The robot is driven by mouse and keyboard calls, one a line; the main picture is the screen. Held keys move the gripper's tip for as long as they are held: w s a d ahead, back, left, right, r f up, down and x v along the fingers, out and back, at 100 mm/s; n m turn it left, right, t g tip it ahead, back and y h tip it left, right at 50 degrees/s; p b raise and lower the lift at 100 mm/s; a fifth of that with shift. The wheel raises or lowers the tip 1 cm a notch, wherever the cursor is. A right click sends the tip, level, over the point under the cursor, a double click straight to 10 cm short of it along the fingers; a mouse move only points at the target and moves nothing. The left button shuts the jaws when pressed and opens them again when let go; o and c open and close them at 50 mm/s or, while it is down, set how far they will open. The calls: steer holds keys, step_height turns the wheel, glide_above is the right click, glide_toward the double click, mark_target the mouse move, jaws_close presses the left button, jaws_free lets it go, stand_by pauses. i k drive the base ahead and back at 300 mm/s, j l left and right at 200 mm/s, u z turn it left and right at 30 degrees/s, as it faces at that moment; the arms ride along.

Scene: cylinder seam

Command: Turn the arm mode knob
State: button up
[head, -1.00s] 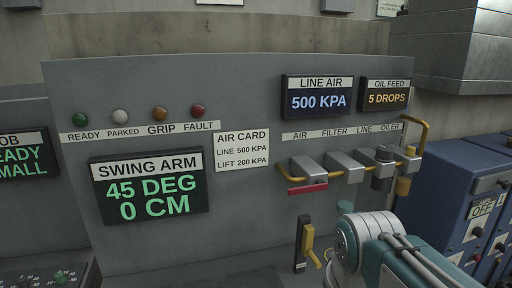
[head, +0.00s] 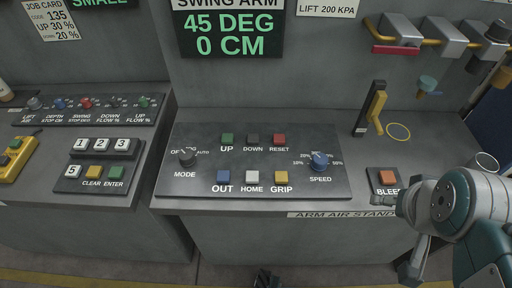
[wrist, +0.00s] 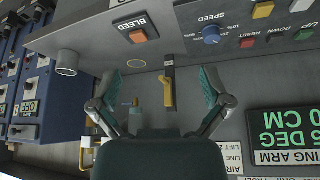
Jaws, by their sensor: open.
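The arm mode knob (head: 187,157) is a dark round knob above the label MODE, at the left end of the black control panel (head: 330,188) in the head view. OFF and AUTO are printed around its top; its exact setting is too small to tell. It is not visible in the wrist view. My gripper (wrist: 158,88) is open and empty in the wrist view, its two fingers spread on either side of a yellow lever (wrist: 168,92). In the head view my arm is at the lower right, well to the right of the knob.
The panel also has green, black, red, blue, white and yellow buttons and a blue SPEED knob (head: 319,160). An orange BLEED button (head: 387,177) and the yellow lever (head: 376,106) stand to its right. A keypad (head: 97,165) lies left. Space above the panel is clear.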

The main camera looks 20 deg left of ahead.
mark_target(187, 158)
steer(key=u, duration=0.4)
steer(key=k+j+u, duration=0.1)
steer(key=u, duration=0.25)
steer(key=j+u, duration=0.1)
steer(key=u, duration=0.3)
steer(key=k+j+u, duration=0.1)
steer(key=u, duration=0.3)
